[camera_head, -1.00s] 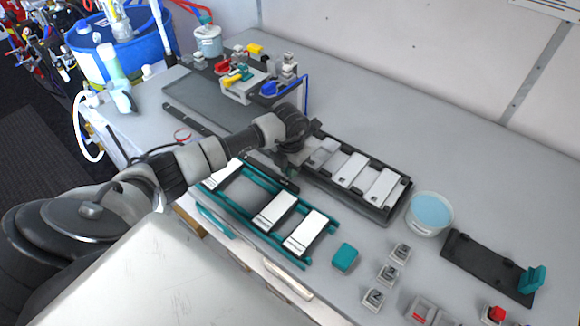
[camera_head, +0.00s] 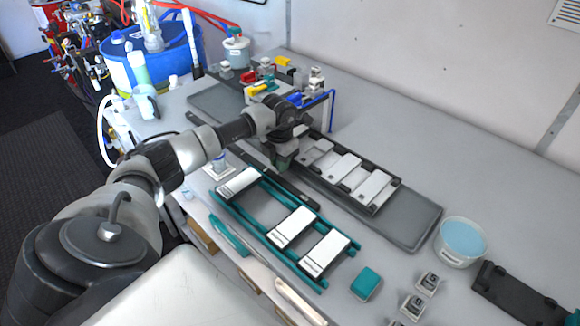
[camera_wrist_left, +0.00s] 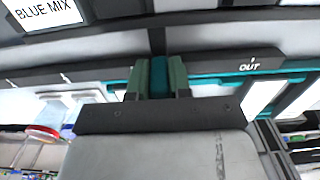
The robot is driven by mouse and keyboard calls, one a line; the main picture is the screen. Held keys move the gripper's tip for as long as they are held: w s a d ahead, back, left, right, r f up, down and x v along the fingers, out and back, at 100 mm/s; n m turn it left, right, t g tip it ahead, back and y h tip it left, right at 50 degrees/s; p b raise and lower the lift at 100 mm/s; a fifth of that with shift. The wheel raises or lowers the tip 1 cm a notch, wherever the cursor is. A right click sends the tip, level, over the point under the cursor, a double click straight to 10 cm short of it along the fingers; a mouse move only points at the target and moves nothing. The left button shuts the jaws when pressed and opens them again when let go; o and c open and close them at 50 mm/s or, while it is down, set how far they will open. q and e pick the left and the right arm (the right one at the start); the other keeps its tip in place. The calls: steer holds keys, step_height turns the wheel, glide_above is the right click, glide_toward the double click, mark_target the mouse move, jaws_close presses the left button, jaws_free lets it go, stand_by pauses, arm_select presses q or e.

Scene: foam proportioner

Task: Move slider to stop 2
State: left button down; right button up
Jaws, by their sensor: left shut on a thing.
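The slider (camera_head: 382,205) appears to be the black carriage with three white-grey panels, lying on a long grey base (camera_head: 415,222) right of centre in the head view. Bare base shows beyond its right end. My left gripper (camera_head: 283,160) is at the slider's left end. In the wrist view its green fingertips (camera_wrist_left: 158,78) are shut on a teal tab (camera_wrist_left: 158,76) beside a dark bar marked "OUT". The tab is mostly hidden in the head view. Stop marks are too small to tell. My right gripper is out of view.
A teal frame (camera_head: 271,237) with three white plates lies in front of the slider. A blue clamp (camera_head: 331,108) stands behind it. A bowl of blue liquid (camera_head: 460,242) and a teal block (camera_head: 366,283) lie right. The back-right table is clear.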

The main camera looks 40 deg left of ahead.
arm_select(q)
steer(key=shift+r, duration=0.1)
steer(key=c, duration=1)
jaws_free()
steer(key=shift+c, duration=0.2)
step_height(320, 180, up, 11)
steer(key=shift+f+b, duration=0.15)
steer(key=shift+b, duration=1)
